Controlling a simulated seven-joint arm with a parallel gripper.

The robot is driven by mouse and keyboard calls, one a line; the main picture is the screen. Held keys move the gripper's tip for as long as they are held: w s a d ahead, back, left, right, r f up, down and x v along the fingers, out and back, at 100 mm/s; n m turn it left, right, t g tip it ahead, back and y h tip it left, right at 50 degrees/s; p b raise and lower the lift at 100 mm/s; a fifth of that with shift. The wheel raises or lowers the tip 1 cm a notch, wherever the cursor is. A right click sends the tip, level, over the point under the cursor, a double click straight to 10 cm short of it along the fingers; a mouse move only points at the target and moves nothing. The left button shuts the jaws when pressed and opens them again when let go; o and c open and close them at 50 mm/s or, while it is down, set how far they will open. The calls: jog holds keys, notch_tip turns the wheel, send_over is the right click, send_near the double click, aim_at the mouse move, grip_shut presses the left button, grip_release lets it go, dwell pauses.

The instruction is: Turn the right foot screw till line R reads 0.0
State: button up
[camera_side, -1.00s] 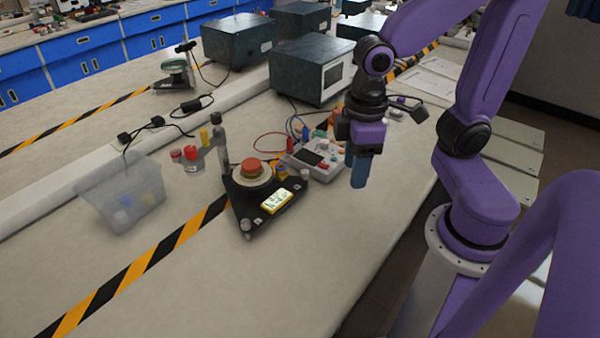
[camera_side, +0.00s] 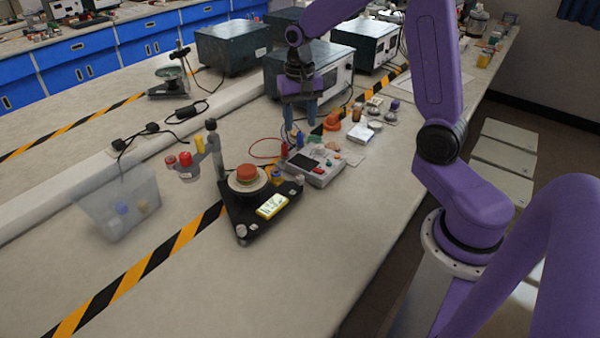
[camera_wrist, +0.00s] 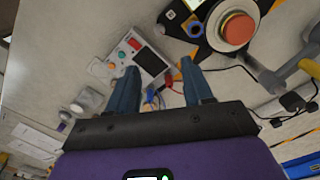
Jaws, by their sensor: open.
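A black triangular base (camera_side: 232,215) stands on the bench, with a red-orange disc (camera_side: 246,173) on top; the base also shows at the top of the wrist view (camera_wrist: 208,43). A yellow-framed display (camera_side: 272,206) lies on its right side; its digits are too small to read. A small grey screw head, apparently the right foot screw (camera_side: 299,179), sits at the right corner, and shows in the wrist view (camera_wrist: 196,29). Another screw head (camera_side: 241,231) is at the front corner. My gripper (camera_side: 300,122) is open and empty, beyond the base; its two blue fingers show in the wrist view (camera_wrist: 160,82).
A grey meter box (camera_side: 322,172) with leads stands right behind the base, near my fingers. A grey post (camera_side: 217,155) rises at the base's back left. Red and yellow pots (camera_side: 187,168) and a clear bin (camera_side: 120,205) stand left. The front bench is clear.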

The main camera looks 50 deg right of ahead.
aim_at(300, 177)
notch_tip(300, 177, down, 17)
jog(key=shift+f, duration=0.2)
dwell(0.5)
grip_shut()
